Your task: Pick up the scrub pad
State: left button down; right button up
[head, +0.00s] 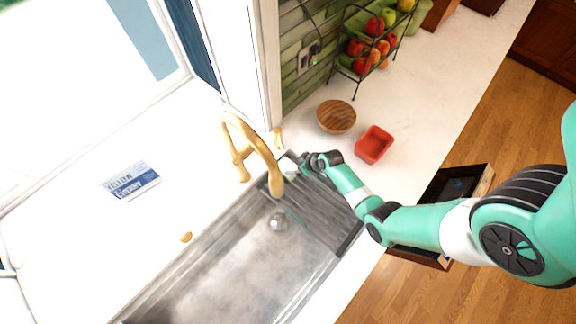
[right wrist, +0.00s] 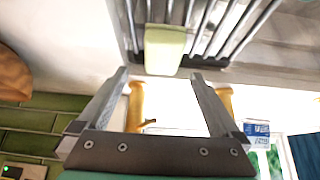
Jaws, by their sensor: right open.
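The scrub pad appears to be the pale yellow-green block (right wrist: 165,50) in the right wrist view, lying at the edge of the dark slatted rack. In the head view I cannot make it out clearly near my right gripper. My right gripper (head: 288,160) is at the back end of the rack, beside the faucet. In the right wrist view its two grey fingers (right wrist: 160,76) are spread apart. The pad lies just beyond the fingertips, roughly between them, with nothing gripped. My left gripper is not in view.
The gold faucet (head: 252,150) stands close left of my right gripper, over the steel sink (head: 225,270). A wooden bowl (head: 336,116), a red square dish (head: 374,144) and a fruit stand (head: 365,45) are on the counter. A blue-and-white box (head: 131,180) lies left of the faucet.

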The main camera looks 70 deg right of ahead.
aim_at(290, 167)
jog(key=shift+b+x, duration=0.3)
jog(key=shift+x, duration=0.9)
jog(key=b+x, duration=0.2)
jog(key=x, duration=0.3)
jog(key=shift+s+a+f+b, duration=0.2)
jog(key=shift+s+a+b, duration=0.1)
jog(key=shift+a+b, duration=0.1)
jog(key=shift+w+d+f, duration=0.1)
jog(key=shift+w+d, duration=0.05)
jog(key=c, duration=1.2)
jog(key=shift+c, duration=0.2)
